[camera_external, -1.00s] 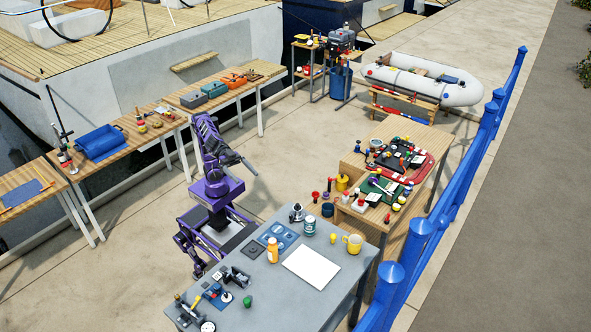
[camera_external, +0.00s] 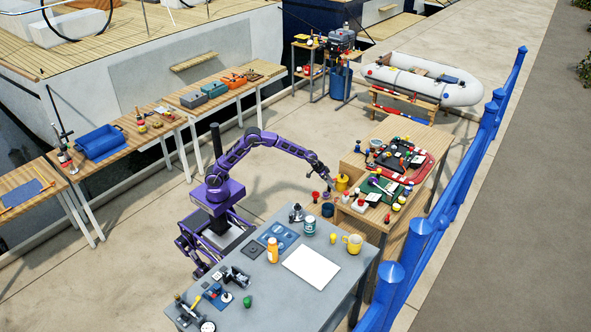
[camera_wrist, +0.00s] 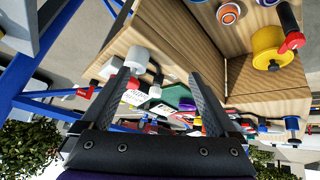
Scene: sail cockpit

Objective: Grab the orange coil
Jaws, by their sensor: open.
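My gripper (camera_external: 326,193) is open and empty at the left edge of the wooden bench, close to several small red, blue and yellow items. In the wrist view my gripper's two fingers (camera_wrist: 160,76) stand wide apart with nothing held between them. A round orange-rimmed thing (camera_wrist: 228,14) shows at the top of the wrist view, outside the fingers. It may be the orange coil, but I cannot tell for certain. I cannot pick out a coil in the external view, where things are small and the gripper covers part of the area.
The wooden bench (camera_external: 366,222) holds a green tray (camera_external: 383,190), a yellow pot (camera_external: 342,183) and many small items. The grey table (camera_external: 262,293) with a white sheet (camera_external: 311,266) and a yellow mug (camera_external: 352,243) stands in front. A blue railing (camera_external: 450,200) runs along the right.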

